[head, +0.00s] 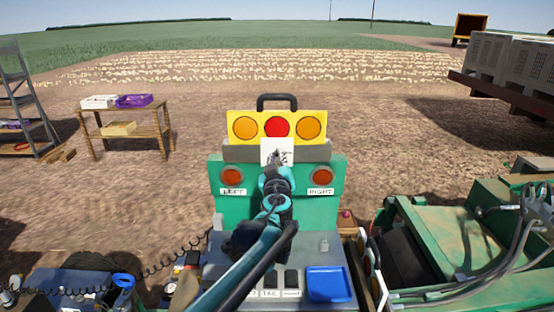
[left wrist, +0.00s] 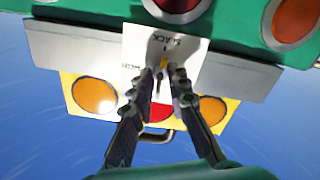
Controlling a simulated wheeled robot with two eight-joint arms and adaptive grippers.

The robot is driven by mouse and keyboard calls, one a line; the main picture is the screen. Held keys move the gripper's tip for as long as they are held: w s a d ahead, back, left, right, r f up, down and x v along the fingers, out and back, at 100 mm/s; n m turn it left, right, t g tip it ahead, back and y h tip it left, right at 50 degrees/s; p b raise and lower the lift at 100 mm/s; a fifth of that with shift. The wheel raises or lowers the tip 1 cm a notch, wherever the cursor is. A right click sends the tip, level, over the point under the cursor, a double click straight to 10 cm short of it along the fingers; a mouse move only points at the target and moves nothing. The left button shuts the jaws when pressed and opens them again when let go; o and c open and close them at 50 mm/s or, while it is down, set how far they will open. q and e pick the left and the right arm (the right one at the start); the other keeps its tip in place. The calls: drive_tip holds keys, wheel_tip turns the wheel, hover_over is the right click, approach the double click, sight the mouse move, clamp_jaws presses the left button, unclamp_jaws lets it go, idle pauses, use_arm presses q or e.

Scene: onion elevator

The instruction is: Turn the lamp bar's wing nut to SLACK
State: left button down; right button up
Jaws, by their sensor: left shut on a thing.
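The lamp bar (head: 318,114) is a yellow board with two orange lamps, a red lamp between them and a black handle on top. It sits in a grey rail above a green panel (head: 335,205). A white label plate (head: 264,147) is at its middle; in the left wrist view, upside down, the plate (left wrist: 135,45) reads SLACK, with a second word partly covered. My left gripper (head: 277,158) reaches the plate. In the left wrist view, its fingers (left wrist: 164,78) are closed around the small wing nut (left wrist: 163,62), which is mostly hidden, so its angle is unclear.
Red lamps marked LEFT and RIGHT flank my arm on the green panel. Below are a grey deck and a blue tray (head: 327,283). Green machinery (head: 460,235) with hoses stands right. A wooden table (head: 130,128) with boxes stands back left. Open soil lies behind the lamp bar.

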idle(0.3)
use_arm(q)
drive_tip(key=c, duration=1.5)
unclamp_jaws()
drive_tip(key=shift+o, duration=0.2)
drive_tip(key=s, duration=1.2)
